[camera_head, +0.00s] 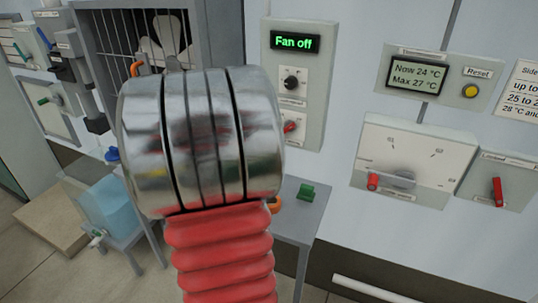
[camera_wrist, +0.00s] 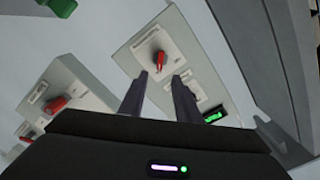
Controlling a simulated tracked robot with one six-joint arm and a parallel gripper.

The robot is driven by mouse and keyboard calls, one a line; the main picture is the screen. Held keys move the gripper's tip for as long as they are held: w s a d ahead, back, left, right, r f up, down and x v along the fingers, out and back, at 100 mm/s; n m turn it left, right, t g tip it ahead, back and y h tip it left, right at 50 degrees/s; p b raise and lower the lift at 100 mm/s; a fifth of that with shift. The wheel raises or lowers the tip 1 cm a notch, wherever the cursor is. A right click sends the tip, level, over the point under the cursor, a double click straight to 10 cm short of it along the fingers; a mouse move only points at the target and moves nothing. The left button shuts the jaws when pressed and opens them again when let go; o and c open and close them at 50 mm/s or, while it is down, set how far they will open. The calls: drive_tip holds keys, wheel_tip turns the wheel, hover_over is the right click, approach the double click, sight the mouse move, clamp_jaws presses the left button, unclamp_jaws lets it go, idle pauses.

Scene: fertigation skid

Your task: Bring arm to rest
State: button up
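My arm stands in the middle of the head view as a shiny metal joint above a red ribbed sleeve; my gripper is hidden there. In the wrist view my gripper (camera_wrist: 159,80) has two dark fingers apart, with nothing seen held between them. Beyond the fingers is the grey fan control box (camera_wrist: 135,42) with a red switch (camera_wrist: 158,61); whether a finger touches it I cannot tell. In the head view this box (camera_head: 312,60) has a green "Fan off" display (camera_head: 295,42), a black knob (camera_head: 291,83) and a red switch (camera_head: 290,127).
A caged fan (camera_head: 100,25) is behind my arm. A thermometer panel (camera_head: 440,75) and boxes with red levers (camera_head: 373,182) (camera_head: 498,190) are on the right wall. A small table (camera_head: 300,222) bears a green block (camera_head: 307,191). A blue tank (camera_head: 110,205) stands lower left.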

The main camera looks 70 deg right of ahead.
idle(0.6)
drive_tip(key=w+a+f+n+t+y, duration=0.3)
drive_tip(key=w+f+n+t+y, duration=0.25)
drive_tip(key=f, duration=0.55)
drive_tip(key=w+a+f+n+t+y, duration=0.2)
drive_tip(key=w+a+n+y, duration=0.45)
drive_tip(key=w+a, duration=0.55)
drive_tip(key=s+a+r+n+y, duration=0.1)
drive_tip(key=a+r+n, duration=0.4)
drive_tip(key=a, duration=0.6)
drive_tip(key=s+a+r+n+y, duration=0.1)
drive_tip(key=a+r+n+y, duration=0.2)
drive_tip(key=a, duration=0.9)
drive_tip(key=s+a+r+n+y, duration=0.1)
drive_tip(key=a+r+n, duration=0.5)
drive_tip(key=a, duration=0.6)
drive_tip(key=shift+s+a+r+n+y, duration=0.15)
drive_tip(key=shift+s+r+n+y, duration=0.25)
drive_tip(key=shift+n, duration=0.7)
